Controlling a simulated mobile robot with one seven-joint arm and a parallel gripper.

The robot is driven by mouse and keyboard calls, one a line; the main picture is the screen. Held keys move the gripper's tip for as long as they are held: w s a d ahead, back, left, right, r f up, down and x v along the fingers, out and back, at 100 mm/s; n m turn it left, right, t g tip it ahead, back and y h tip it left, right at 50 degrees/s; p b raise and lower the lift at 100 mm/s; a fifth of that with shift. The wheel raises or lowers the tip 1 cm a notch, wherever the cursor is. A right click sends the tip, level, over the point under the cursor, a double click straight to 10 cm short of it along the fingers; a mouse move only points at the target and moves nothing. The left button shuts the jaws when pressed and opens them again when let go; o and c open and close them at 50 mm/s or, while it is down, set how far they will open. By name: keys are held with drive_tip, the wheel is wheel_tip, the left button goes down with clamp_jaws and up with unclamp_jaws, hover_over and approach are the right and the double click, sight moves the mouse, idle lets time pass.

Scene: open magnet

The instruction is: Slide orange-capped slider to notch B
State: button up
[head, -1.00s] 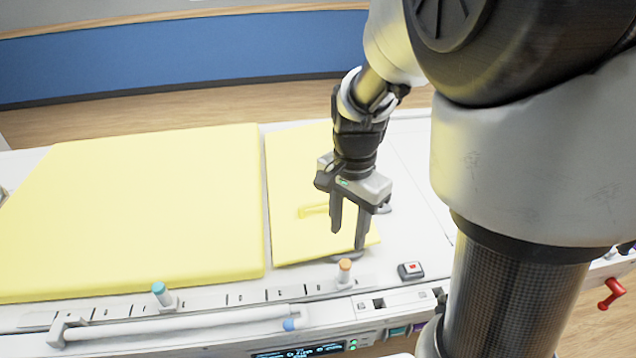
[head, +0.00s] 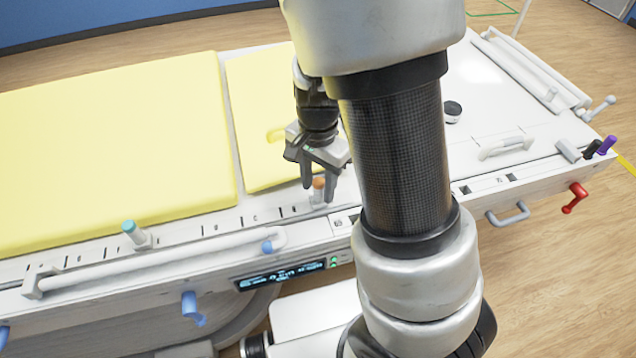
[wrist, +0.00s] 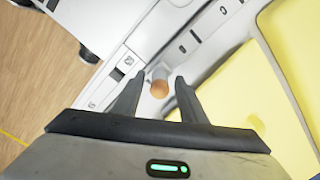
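The orange-capped slider (head: 318,184) stands upright at the right part of the marked track (head: 222,226) along the table's front edge. My gripper (head: 318,194) is open above the track, with its fingers around the slider's place. In the wrist view the orange cap (wrist: 159,89) shows between the two spread fingertips (wrist: 157,78), with gaps on both sides. The fingers do not appear to be closed on it. The notch marks run leftward from the slider; their letters are too small to read surely.
A teal-capped slider (head: 133,233) stands farther left on the same track. A white rail with a blue end (head: 268,246) runs in front of the track. Yellow pads (head: 110,135) lie behind it. The track between the two sliders looks clear.

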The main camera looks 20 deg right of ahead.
clamp_jaws()
drive_tip(key=a+p, duration=0.3)
drive_tip(key=a, duration=0.5)
drive_tip(key=shift+a+r+p, duration=0.1)
drive_tip(key=shift+a+p, duration=0.2)
drive_tip(key=shift+p, duration=0.1)
drive_tip(key=shift+a, duration=0.25)
unclamp_jaws()
wheel_tip(320, 180, up, 17)
drive_tip(key=p, duration=0.3)
drive_tip(key=shift+r, duration=0.15)
